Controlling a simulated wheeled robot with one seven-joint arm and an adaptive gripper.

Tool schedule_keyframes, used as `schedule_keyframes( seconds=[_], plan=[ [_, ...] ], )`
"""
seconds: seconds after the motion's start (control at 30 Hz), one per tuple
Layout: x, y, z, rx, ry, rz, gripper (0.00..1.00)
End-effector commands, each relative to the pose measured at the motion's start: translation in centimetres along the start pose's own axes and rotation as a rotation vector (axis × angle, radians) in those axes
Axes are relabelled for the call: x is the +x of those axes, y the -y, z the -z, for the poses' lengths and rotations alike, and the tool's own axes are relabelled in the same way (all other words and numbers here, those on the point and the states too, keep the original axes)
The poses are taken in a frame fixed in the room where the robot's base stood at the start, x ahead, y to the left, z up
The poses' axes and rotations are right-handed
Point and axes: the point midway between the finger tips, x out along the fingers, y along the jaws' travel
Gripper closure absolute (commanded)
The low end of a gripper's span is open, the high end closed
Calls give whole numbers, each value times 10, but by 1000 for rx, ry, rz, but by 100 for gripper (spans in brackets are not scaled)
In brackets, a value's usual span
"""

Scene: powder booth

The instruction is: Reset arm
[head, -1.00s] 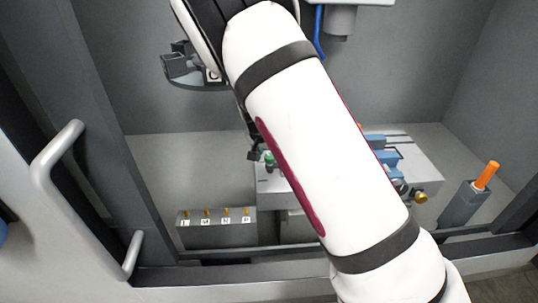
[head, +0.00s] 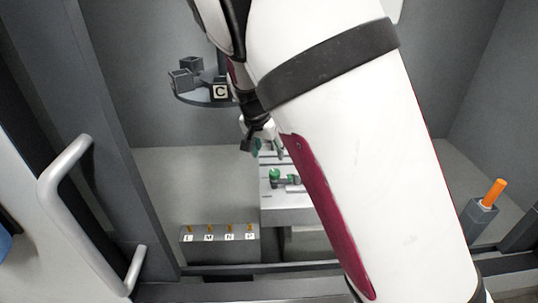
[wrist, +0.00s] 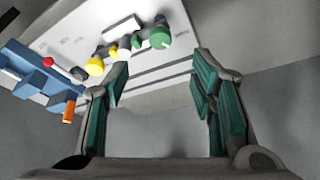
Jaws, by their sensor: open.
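My gripper (wrist: 160,95) is open and empty in the wrist view, its two green-padded fingers spread wide over a bare grey surface. In the head view my gripper (head: 262,147) shows only partly, beside my large white arm, above the grey work block (head: 285,215). In the wrist view the block (wrist: 165,85) bears a fixture with a green knob (wrist: 160,37) and a yellow knob (wrist: 95,66). The fingers appear apart from these parts. My arm hides much of the block in the head view.
A round shelf with dark cups and a "C" label (head: 220,92) is at the back left. A labelled rack (head: 220,245) with several brass pins stands at the front. An orange handle (head: 494,192) stands in a grey holder at right. A blue part (wrist: 30,65) shows in the wrist view.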

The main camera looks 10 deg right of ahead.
Motion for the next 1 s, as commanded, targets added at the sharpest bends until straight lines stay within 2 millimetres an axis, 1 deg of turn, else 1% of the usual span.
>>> schedule_keyframes(
  seconds=[0.33, 0.47, 0.57, 0.77, 0.8, 1.0],
  plan=[
    [-2, -2, 0, 1, 4, 4, 49],
    [-15, -13, -2, -4, 37, 30, 49],
    [-35, -30, -7, -20, 82, 72, 49],
    [-89, -70, -24, -101, 147, 181, 49],
    [-100, -78, -28, -120, 151, 203, 49],
    [-153, -120, -54, -238, 137, 295, 49]
  ],
)
